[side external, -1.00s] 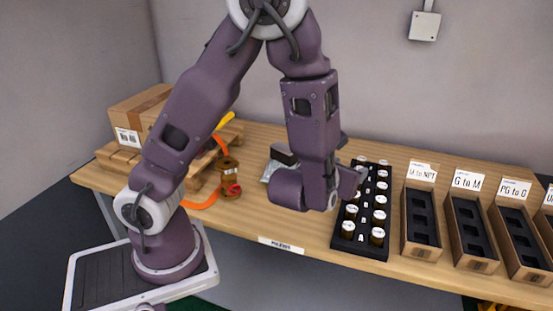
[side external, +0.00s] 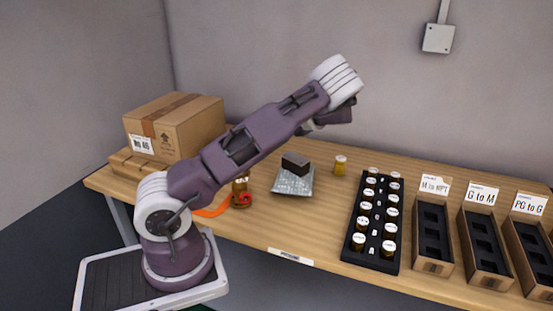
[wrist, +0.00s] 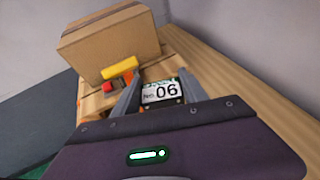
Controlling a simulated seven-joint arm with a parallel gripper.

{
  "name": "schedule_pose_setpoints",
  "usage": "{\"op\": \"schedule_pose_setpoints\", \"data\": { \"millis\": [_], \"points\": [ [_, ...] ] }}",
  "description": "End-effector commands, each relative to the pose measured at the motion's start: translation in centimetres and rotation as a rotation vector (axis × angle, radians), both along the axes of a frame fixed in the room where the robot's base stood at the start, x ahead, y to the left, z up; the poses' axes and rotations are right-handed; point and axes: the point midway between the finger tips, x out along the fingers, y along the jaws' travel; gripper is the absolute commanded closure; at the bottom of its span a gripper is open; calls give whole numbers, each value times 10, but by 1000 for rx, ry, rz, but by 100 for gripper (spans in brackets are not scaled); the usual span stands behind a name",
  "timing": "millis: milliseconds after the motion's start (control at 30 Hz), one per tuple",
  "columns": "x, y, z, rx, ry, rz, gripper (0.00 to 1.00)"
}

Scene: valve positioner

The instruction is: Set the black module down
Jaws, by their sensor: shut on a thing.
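In the wrist view my gripper (wrist: 159,78) has its two grey fingers either side of a small dark piece, the black module (wrist: 162,93), with a white label reading 06. My gripper is shut on it. Little of the module's dark body shows around the label. In the side view my arm is stretched out to the right above the back of the bench, and the fingers and held module cannot be made out there.
A dark block (side external: 295,163) lies on a silver bag (side external: 293,183) on the bench. A jar (side external: 340,165) stands right of it, then a black rack (side external: 373,225) of jars and labelled bins (side external: 431,235). A cardboard box (side external: 175,128) sits on a pallet at left.

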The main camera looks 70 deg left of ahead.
Motion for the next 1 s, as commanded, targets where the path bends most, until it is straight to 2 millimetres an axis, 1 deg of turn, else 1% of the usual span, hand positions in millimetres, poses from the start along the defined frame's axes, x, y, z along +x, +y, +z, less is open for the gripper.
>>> {"op": "schedule_pose_setpoints", "data": {
  "millis": [33, 100, 133, 200, 300, 433, 467, 500, 700, 767, 1000],
  "points": [
    [5, 23, 2, 8, 2, 22, 94],
    [13, 49, 6, 6, 1, 29, 94],
    [17, 58, 8, 6, 1, 25, 94],
    [25, 75, 11, 3, 2, 14, 94],
    [35, 95, 15, 0, 2, -12, 94],
    [48, 114, 19, -1, 2, -53, 94],
    [49, 116, 15, -3, 4, -57, 94],
    [49, 114, 6, -5, 4, -57, 94],
    [49, 113, -24, -4, 2, -57, 94],
    [49, 113, -30, -5, 1, -56, 94],
    [49, 113, -83, -3, 3, -57, 94]
  ]
}}
